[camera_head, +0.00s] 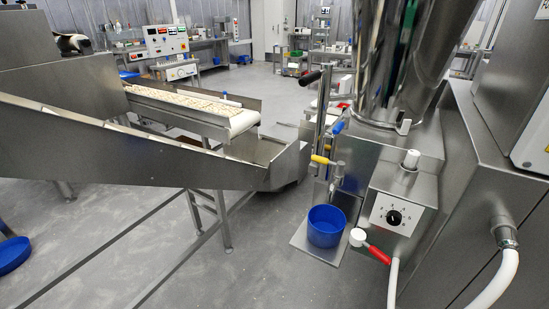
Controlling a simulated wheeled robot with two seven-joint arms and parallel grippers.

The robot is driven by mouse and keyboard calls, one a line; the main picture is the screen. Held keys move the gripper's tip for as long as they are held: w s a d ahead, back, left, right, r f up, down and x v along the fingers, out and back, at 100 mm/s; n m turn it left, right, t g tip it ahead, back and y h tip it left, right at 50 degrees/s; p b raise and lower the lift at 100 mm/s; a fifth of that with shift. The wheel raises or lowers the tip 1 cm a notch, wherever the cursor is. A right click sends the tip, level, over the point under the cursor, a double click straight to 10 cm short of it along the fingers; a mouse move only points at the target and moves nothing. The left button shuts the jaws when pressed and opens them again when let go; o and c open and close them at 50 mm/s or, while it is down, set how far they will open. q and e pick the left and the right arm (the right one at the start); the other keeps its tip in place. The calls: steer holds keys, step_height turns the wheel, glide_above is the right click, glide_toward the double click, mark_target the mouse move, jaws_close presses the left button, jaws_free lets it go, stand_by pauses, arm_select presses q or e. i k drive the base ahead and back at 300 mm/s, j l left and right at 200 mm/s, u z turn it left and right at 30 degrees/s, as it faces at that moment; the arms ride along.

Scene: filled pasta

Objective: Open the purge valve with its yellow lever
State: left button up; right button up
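The yellow lever (321,160) is a short handle on the metal pipework at the front of the steel filling machine, right of centre. It points left, roughly level, and sits above a blue bucket (326,226). The valve body (337,171) beside it is small and partly hard to make out. I cannot tell from this view whether the valve is open or shut. Neither of my grippers can be made out in the head view.
A red lever (379,256) and a dial box (397,212) are to the lower right. A steel conveyor (195,108) stands left; floor between is open.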

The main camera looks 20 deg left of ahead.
mark_target(340, 166)
steer(key=u, duration=0.25)
steer(key=i+j+z, duration=0.2)
steer(key=z, duration=0.3)
steer(key=i+j+z, duration=0.1)
steer(key=j+z, duration=0.35)
steer(key=i+j+z, duration=0.1)
steer(key=j+z, duration=0.4)
steer(key=i+j+z, duration=0.1)
steer(key=j, duration=1.2)
